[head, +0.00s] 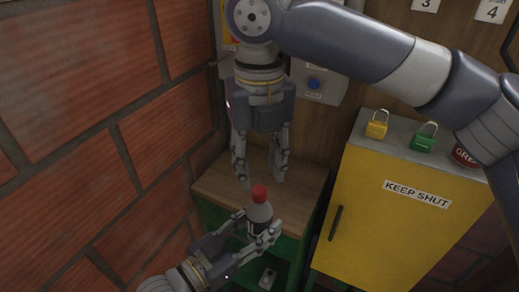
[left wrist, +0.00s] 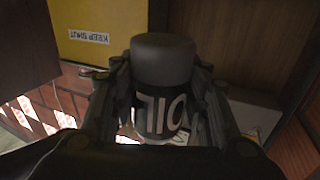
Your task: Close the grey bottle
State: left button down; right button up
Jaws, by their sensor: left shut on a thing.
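The grey bottle (head: 259,212) stands upright in the head view with a red cap (head: 260,193) at its neck; I cannot tell how tightly the cap sits. My left gripper (head: 258,226) is shut around the bottle's body. In the left wrist view, which is upside down, the bottle (left wrist: 163,62) shows its grey base and a dark label reading OIL between the fingers; the cap is hidden there. My right gripper (head: 262,180) points down just above the cap, its fingers apart with nothing between them.
Behind is a green cabinet with a wooden top (head: 218,186). At right stands a yellow cabinet (head: 385,220) marked KEEP SHUT, with a yellow padlock (head: 376,124) and a green padlock (head: 424,137) on top. A brick wall (head: 80,130) closes off the left.

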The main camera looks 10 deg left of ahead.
aim_at(260, 190)
notch_tip(260, 190, down, 5)
jog(key=shift+r, duration=0.1)
dwell(0.3)
grip_shut()
